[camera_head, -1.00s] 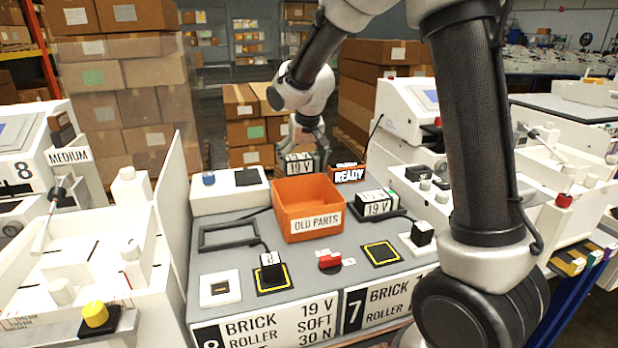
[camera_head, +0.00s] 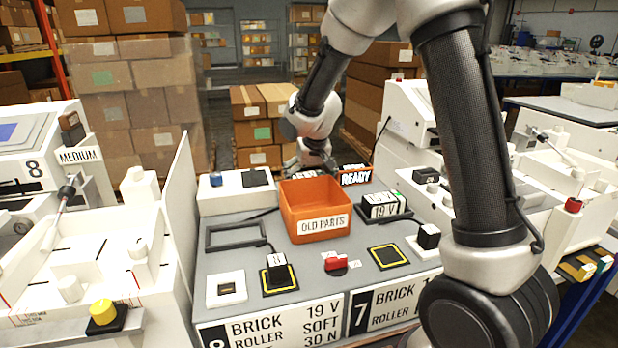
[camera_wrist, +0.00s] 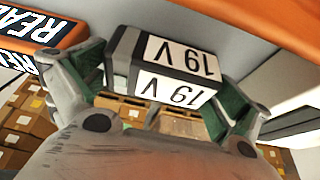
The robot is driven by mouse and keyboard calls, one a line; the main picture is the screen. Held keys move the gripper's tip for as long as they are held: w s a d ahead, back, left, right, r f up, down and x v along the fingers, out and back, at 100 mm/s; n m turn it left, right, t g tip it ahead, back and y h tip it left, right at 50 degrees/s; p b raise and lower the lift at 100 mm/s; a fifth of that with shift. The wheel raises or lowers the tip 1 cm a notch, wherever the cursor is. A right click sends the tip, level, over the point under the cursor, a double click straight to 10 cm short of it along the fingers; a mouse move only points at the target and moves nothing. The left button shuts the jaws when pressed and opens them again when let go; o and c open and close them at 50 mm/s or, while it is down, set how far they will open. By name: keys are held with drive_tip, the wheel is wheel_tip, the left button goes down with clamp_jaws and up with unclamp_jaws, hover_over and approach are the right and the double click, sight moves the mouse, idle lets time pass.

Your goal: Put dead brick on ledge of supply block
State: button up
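My gripper (camera_head: 312,163) is beyond the orange bin in the head view, low near its back rim. In the wrist view my gripper (camera_wrist: 168,78) has its green-padded fingers on both sides of a black-and-white brick (camera_wrist: 175,72) marked 19 V, and is shut on it. In the head view the bin hides most of this brick. Another 19 V brick (camera_head: 380,205) lies in a black holder right of the bin, with a small green light by it. I cannot tell which part is the supply block's ledge.
The orange OLD PARTS bin (camera_head: 318,225) stands mid-bench, a READY sign (camera_head: 355,177) behind it. A white block (camera_head: 235,192) with a blue button is at left. A small black block (camera_head: 278,270) stands on a yellow-edged pad; another such pad (camera_head: 388,257) is empty.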

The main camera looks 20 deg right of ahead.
drive_tip(key=v, duration=1.2)
drive_tip(key=s+d+r, duration=0.3)
drive_tip(key=s+d, duration=0.2)
drive_tip(key=s, duration=0.2)
drive_tip(key=s+d+r, duration=0.3)
drive_tip(key=s+d, duration=0.2)
drive_tip(key=s, duration=0.3)
drive_tip(key=s+d+f, duration=0.1)
drive_tip(key=s+d, duration=0.1)
drive_tip(key=s, duration=0.5)
drive_tip(key=s+d+f, duration=0.1)
drive_tip(key=s+d, duration=0.1)
drive_tip(key=s, duration=0.6)
drive_tip(key=shift+s, duration=0.2)
